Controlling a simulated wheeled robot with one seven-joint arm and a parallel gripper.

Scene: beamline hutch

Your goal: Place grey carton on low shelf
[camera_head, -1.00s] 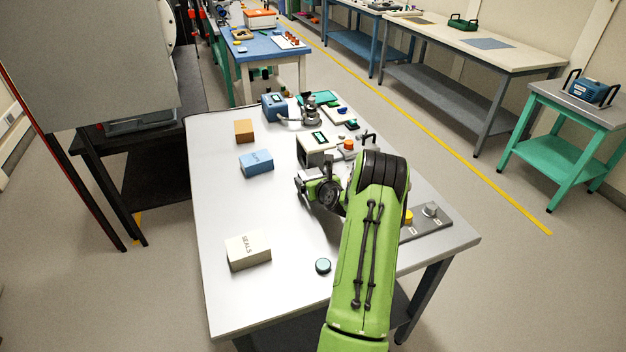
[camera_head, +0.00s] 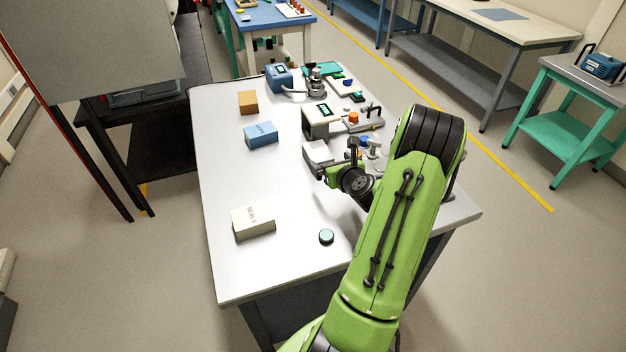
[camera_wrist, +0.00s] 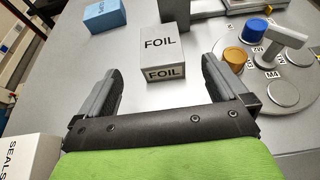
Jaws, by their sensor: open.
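A light grey carton marked FOIL (camera_wrist: 163,42) stands on the table, straight ahead of my gripper in the wrist view. In the head view the carton (camera_head: 317,152) shows partly, beside my gripper. My gripper (camera_wrist: 162,76) is open and empty. One finger is to the left of the carton's near face and the other to the right, with clear gaps on both sides. Most of the carton appears just beyond the fingertips. In the head view my gripper (camera_head: 334,160) is low over the table's right half.
The SEALS carton (camera_head: 253,222), a blue carton (camera_head: 261,134) and an orange carton (camera_head: 248,102) stand on the table's left side. A round teal-topped item (camera_head: 326,237) lies near the front. A green stand (camera_head: 565,125) has a lower shelf.

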